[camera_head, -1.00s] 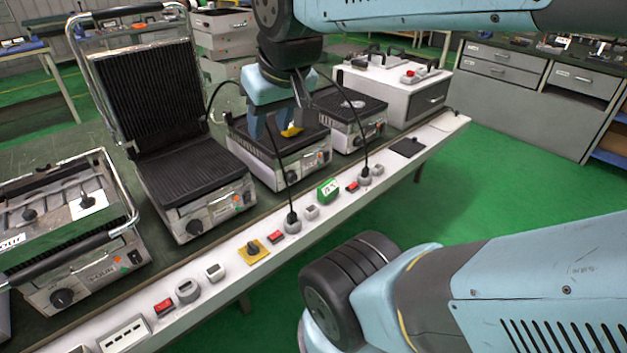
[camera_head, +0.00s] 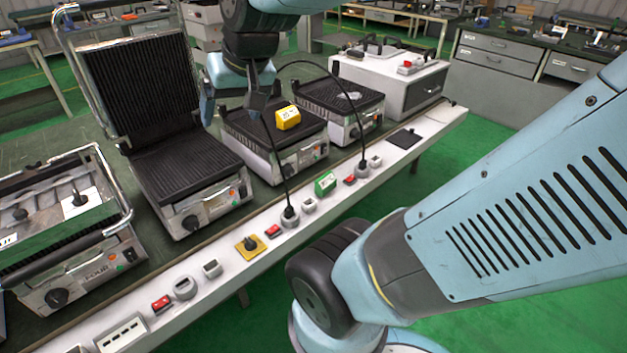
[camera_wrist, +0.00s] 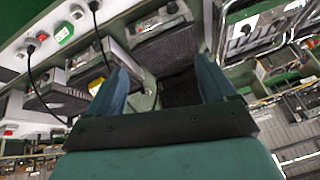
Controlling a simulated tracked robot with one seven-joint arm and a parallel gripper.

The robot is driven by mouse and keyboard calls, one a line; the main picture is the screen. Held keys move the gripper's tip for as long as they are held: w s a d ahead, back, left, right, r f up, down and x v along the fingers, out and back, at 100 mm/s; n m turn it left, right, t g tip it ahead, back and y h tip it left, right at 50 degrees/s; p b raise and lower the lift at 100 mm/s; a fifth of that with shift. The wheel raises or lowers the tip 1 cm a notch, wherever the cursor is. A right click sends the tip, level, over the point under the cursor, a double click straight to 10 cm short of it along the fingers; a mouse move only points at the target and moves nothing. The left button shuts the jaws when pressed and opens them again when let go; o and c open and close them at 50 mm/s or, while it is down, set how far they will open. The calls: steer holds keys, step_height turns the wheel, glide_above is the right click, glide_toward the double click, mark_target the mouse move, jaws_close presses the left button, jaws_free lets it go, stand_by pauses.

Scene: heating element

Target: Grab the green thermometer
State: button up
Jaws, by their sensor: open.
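The green thermometer (camera_head: 325,184) is a small green block with a pale face. It sits on the white front ledge, in front of the flat grills, and also shows at the upper left of the wrist view (camera_wrist: 64,34). My gripper (camera_head: 232,104) is open and empty. It hangs above the grills, up and left of the green thermometer and well apart from it. In the wrist view its two blue fingers (camera_wrist: 163,66) stand wide apart with nothing held between them.
A yellow block (camera_head: 288,118) lies on a flat grill (camera_head: 262,150). Black cables run to plugs on the white ledge (camera_head: 215,290), beside red switches. The tall open grill (camera_head: 140,85) stands left of my gripper. My forearm fills the right side.

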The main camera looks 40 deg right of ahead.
steer(key=w+f+m, duration=0.6)
steer(key=w+f, duration=0.4)
steer(key=w, duration=0.5)
steer(key=w+d+f+m+h, duration=0.1)
steer(key=w+d+f+m, duration=0.2)
steer(key=f, duration=0.4)
steer(key=w+d+f+m+h, duration=0.1)
steer(key=w+d+f+m, duration=0.1)
steer(key=w+d+f, duration=0.3)
steer(key=m+g+h, duration=0.4)
steer(key=m+h, duration=0.3)
steer(key=h, duration=0.5)
glide_toward(318, 184)
steer(key=x, duration=0.7)
steer(key=shift+s+d+f, duration=0.1)
steer(key=shift+d+f, duration=0.05)
steer(key=shift+f, duration=0.2)
steer(key=shift+x, duration=2.6)
steer(key=shift+r, duration=0.1)
steer(key=c, duration=1.3)
